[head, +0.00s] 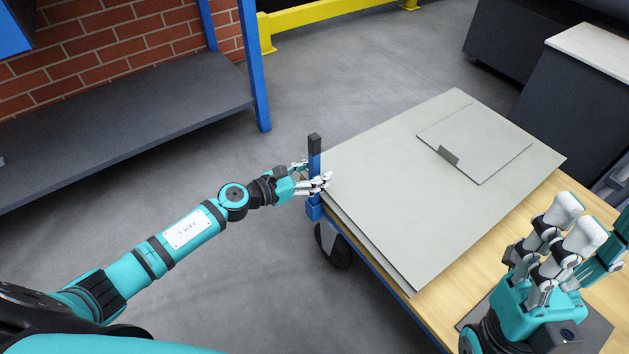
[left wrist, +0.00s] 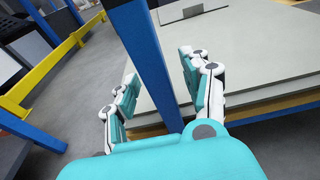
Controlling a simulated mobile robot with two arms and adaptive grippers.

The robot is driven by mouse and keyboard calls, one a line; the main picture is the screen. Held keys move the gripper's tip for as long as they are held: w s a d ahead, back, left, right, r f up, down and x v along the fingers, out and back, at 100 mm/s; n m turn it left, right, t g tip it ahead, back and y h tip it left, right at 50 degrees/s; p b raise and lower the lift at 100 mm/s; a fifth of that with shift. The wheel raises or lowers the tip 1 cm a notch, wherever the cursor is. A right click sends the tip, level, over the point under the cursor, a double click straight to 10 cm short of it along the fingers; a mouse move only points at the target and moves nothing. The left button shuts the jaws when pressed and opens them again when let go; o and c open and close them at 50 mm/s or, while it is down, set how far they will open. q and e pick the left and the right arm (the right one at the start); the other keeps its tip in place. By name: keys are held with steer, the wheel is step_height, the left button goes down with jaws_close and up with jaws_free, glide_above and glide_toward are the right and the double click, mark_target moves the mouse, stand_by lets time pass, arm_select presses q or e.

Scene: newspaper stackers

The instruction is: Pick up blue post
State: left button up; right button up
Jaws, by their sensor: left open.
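The blue post (head: 314,160) stands upright at the near left corner of a wooden cart and has a black top. My left gripper (head: 316,183) is at the post, a little below its top. In the left wrist view, the blue post (left wrist: 146,62) passes between the fingers of my open left gripper (left wrist: 160,85). Gaps show on both sides of it, though contact at the far side is hard to tell. My right gripper (head: 565,240) is at the lower right, above the cart, with its fingers spread and nothing seen between them.
Large grey sheets (head: 390,190) cover much of the wooden cart top (head: 545,205), with a smaller sheet (head: 475,140) on them. A dark shelf (head: 130,120) with a blue upright (head: 254,65) stands at the left. A yellow rail (head: 320,15) is behind. Grey floor lies clear between shelf and cart.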

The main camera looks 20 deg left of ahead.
arm_select(q)
jaws_close()
stand_by(0.3)
steer(key=shift+r, duration=0.15)
